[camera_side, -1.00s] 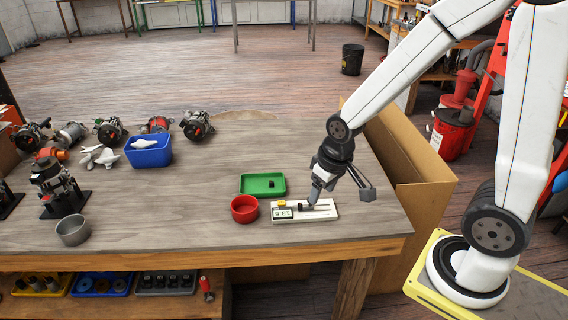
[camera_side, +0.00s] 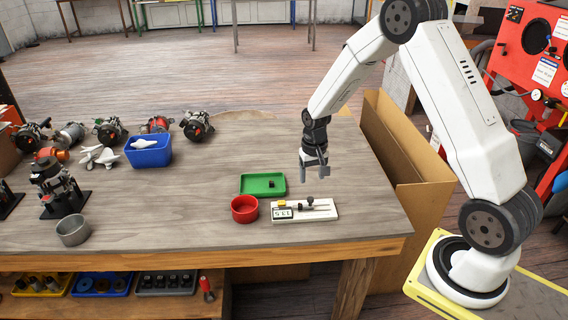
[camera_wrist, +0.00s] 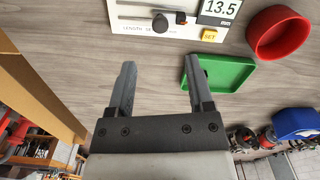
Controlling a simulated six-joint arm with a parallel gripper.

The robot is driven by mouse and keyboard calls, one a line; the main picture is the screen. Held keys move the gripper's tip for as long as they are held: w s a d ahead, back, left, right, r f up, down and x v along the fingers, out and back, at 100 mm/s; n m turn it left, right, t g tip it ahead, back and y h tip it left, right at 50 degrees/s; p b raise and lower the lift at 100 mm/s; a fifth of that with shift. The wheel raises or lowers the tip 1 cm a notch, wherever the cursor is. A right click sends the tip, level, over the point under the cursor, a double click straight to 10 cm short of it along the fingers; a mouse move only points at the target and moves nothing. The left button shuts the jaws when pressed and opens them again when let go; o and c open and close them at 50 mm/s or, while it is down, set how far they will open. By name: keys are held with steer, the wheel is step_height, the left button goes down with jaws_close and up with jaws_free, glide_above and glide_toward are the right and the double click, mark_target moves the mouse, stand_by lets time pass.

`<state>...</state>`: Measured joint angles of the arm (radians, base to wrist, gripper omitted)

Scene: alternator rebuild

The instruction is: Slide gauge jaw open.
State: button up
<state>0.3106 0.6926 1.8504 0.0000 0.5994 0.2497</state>
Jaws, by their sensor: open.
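The length gauge (camera_side: 325,211) is a white plate with a slot, a dark sliding jaw with a knob (camera_side: 310,200), and a display (camera_side: 283,214). In the wrist view the gauge (camera_wrist: 135,37) lies at the top edge, its display (camera_wrist: 220,8) reads 13.5, and the dark knob (camera_wrist: 160,22) sits on the slot. A second dark piece stands right beside the knob. My gripper (camera_side: 313,178) is above and behind the gauge, apart from it. In the wrist view my gripper (camera_wrist: 159,73) is open with nothing between its fingers.
A green tray (camera_side: 247,192) with a small dark part lies behind the gauge. A red bowl (camera_side: 244,207) is close at the gauge's left. A blue bin (camera_side: 148,156) and several alternators stand farther left. The table's right edge is near; a cardboard box (camera_side: 395,185) stands beyond it.

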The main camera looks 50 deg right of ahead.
mark_target(311, 198)
steer(key=shift+f, duration=0.15)
steer(key=shift+f, duration=3.75)
jaws_close()
